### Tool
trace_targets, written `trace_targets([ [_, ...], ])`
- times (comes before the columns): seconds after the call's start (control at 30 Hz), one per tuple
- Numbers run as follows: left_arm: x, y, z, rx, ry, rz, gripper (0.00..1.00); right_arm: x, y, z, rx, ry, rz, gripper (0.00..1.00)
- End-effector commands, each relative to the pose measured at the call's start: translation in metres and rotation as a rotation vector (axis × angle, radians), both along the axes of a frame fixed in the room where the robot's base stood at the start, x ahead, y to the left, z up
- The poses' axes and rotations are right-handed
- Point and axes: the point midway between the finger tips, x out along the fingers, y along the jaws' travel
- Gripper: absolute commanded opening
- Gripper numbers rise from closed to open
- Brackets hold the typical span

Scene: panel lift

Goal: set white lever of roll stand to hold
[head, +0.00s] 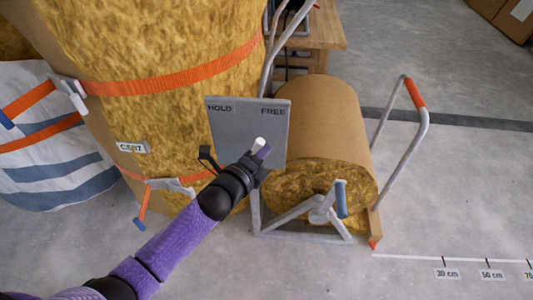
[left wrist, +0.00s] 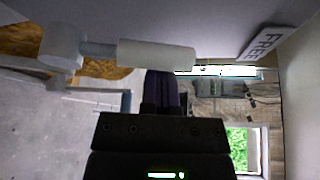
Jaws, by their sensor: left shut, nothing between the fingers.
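The grey panel of the roll stand (head: 235,122) carries the word HOLD at its upper left and FREE at its upper right. The white lever (head: 258,143) shows only as a small pale piece by my gripper, in the right half of the panel. In the left wrist view the white lever (left wrist: 155,54) is a thick cylinder on a thin rod from a round hub at left. My left gripper (head: 264,153) is shut and empty at the lever; its fingertips (left wrist: 161,75) meet the lever's lower edge in the picture. Whether they touch cannot be told. My right gripper is out of view.
A brown-wrapped roll (head: 325,120) lies in the stand, with a blue-handled crank (head: 341,200) in front. A tall yellow strapped roll (head: 165,100) stands at left. A striped bag (head: 50,150) is farther left.

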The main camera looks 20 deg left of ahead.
Motion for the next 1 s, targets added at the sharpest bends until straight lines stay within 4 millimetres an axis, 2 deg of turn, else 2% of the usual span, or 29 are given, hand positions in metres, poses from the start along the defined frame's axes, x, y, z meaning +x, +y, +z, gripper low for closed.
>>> trace_targets([
  [0.7, -0.013, 0.045, 0.007, -0.612, -0.175, 0.003, 0.00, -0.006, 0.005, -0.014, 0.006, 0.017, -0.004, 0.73],
  [0.87, -0.015, 0.052, 0.007, -0.710, -0.204, 0.002, 0.00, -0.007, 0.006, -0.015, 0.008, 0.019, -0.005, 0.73],
  [1.0, -0.016, 0.056, 0.006, -0.715, -0.205, 0.001, 0.00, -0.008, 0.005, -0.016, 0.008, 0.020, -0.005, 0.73],
])
